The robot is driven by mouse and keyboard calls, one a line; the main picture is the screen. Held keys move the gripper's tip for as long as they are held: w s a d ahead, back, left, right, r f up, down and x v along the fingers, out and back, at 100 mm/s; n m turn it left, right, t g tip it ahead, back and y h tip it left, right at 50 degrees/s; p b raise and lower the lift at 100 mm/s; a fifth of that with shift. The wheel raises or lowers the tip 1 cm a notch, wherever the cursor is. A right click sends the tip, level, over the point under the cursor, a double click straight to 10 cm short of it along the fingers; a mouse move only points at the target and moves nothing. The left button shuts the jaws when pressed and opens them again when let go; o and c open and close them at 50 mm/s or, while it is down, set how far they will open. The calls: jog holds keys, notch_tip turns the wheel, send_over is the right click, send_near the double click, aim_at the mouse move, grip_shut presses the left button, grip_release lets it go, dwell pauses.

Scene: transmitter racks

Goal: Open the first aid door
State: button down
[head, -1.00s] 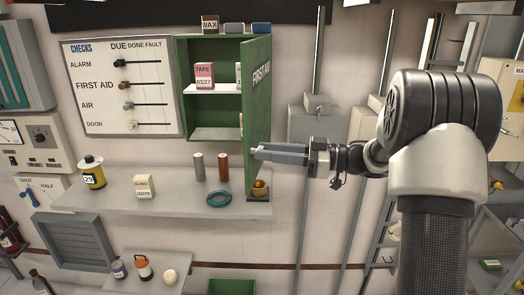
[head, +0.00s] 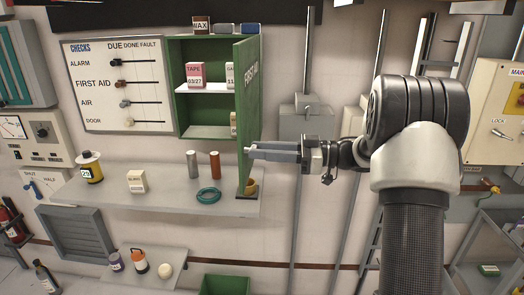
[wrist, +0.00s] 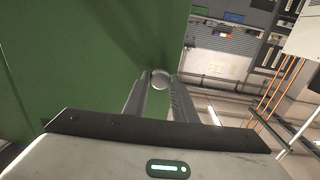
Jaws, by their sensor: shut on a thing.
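The green first aid cabinet (head: 178,85) hangs on the wall with its front open to view. Its green door (head: 248,95), lettered FIRST AID, is swung out from the right side and stands well open. My gripper (head: 248,151) is at the door's lower part, coming from the right. In the wrist view its fingers are shut on a small round pale knob (wrist: 161,79) against the green door panel (wrist: 90,60). In the head view the knob is too small to make out. Inside the cabinet are a pink TAPE box (head: 195,75) and other boxes partly hidden by the door.
Below is a shelf (head: 120,200) with a yellow-black can (head: 90,167), a small box (head: 136,181), grey and red cylinders (head: 192,164), a teal ring (head: 209,197) and a brass-coloured piece (head: 250,186) under the door. A checks board (head: 118,85) hangs left.

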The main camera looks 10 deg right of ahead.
jog(key=shift+r, duration=0.1)
jog(key=c, duration=1.5)
grip_release()
jog(key=shift+d, duration=0.1)
jog(key=b+v, duration=0.2)
jog(key=v, duration=1.5)
jog(key=shift+s+d, duration=0.1)
jog(key=shift+s, duration=0.05)
